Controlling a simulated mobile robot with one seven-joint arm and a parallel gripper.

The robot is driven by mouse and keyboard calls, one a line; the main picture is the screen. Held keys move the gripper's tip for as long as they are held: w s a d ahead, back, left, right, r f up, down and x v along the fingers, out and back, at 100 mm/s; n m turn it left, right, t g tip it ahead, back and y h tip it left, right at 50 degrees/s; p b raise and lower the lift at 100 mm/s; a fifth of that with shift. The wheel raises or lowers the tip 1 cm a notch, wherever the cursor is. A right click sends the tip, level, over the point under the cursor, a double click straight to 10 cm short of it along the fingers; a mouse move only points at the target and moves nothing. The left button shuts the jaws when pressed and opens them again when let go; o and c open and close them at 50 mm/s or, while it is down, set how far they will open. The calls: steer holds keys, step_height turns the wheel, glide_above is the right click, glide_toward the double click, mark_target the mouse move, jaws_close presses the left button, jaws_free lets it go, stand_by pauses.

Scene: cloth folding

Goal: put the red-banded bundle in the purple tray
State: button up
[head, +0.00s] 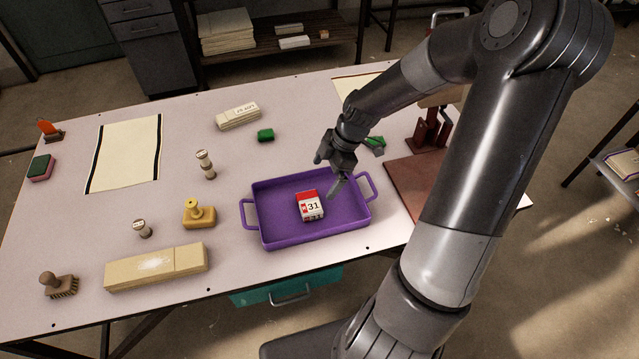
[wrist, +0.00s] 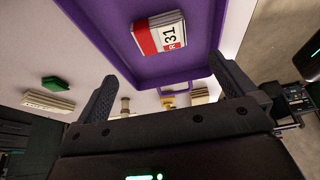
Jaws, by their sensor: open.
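In the wrist view the bundle (wrist: 160,35) shows ahead of the fingers, on the floor of the tray (wrist: 205,22). My gripper (head: 333,172) is open and empty, above the tray's back right part and apart from the bundle. In the wrist view its two fingers (wrist: 170,95) stand wide apart with nothing between them.
A green block (head: 265,135) and a pale labelled bundle (head: 238,116) lie behind the tray. A yellow stamp (head: 199,214) and a long cream block (head: 156,267) stand to its left. A brown board with a press (head: 408,185) is at the right.

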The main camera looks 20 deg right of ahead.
steer(key=s+a+r+m+t+h, duration=0.1)
steer(key=s+r+m+t+h, duration=0.1)
steer(key=s+r+m, duration=0.7)
steer(key=s+a+r+m+t+h, duration=0.1)
steer(key=s+r+m+t+h, duration=0.1)
steer(key=s+r+m, duration=0.7)
step_height(320, 180, up, 7)
steer(key=shift+s+a+r+t, duration=0.1)
steer(key=shift+s+a+t, duration=0.35)
steer(key=shift+t, duration=0.35)
